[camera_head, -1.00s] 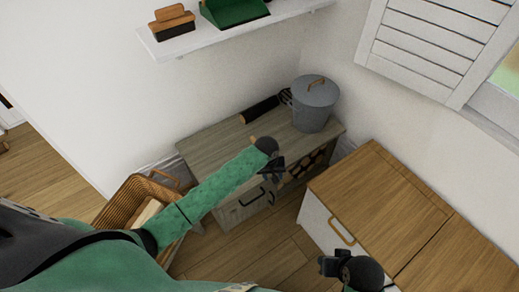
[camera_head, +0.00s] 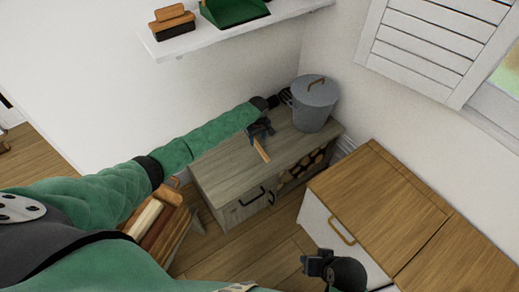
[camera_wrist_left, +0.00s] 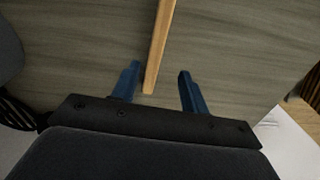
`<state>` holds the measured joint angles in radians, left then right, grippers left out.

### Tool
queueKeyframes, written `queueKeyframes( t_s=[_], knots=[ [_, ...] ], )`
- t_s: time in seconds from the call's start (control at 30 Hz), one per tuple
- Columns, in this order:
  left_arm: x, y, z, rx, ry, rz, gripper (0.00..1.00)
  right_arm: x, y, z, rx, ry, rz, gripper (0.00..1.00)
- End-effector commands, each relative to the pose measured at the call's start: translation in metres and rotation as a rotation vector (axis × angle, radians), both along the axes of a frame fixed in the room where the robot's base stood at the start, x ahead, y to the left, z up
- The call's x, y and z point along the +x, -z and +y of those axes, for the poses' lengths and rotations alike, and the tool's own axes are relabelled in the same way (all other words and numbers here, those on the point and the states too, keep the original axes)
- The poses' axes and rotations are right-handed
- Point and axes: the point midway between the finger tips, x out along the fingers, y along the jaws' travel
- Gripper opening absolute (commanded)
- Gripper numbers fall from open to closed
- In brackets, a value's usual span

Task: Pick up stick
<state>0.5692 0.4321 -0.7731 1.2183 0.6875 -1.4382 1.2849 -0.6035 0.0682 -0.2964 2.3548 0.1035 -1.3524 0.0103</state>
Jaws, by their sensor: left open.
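The stick (camera_head: 261,150) is a short, light wooden piece on the top of the grey-wood cabinet. Its far end is hidden behind my left gripper in the head view. My left gripper (camera_head: 260,130) is over the cabinet top. In the left wrist view the stick (camera_wrist_left: 159,45) runs from the top edge down between the two blue fingers of the open left gripper (camera_wrist_left: 158,80), nearer the left finger. A gap shows on each side of it. My right gripper (camera_head: 316,264) is low in the head view, away from the stick; its jaw opening is unclear.
A wicker basket (camera_head: 178,238) holding wooden pieces sits front left. A wood-topped white unit (camera_head: 375,205) stands right. A shelf (camera_head: 235,32) hangs above.

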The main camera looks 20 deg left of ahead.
Motion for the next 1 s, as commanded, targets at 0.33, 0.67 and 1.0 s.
queueKeyframes(
  t_s=[0.33, 0.67, 1.0],
  knots=[
    [0.004, 0.037, -0.007, 0.001, 0.0, 0.001, 0.45, -0.001, -0.005, -0.005, -0.01, 0.003, 0.008, 0.36],
    [0.004, 0.059, -0.007, -0.001, 0.001, -0.001, 0.45, -0.001, -0.004, -0.006, -0.013, 0.004, 0.011, 0.36],
    [0.004, 0.059, -0.007, -0.001, 0.001, -0.001, 0.05, -0.002, -0.004, -0.006, -0.013, 0.004, 0.013, 0.36]
  ],
)
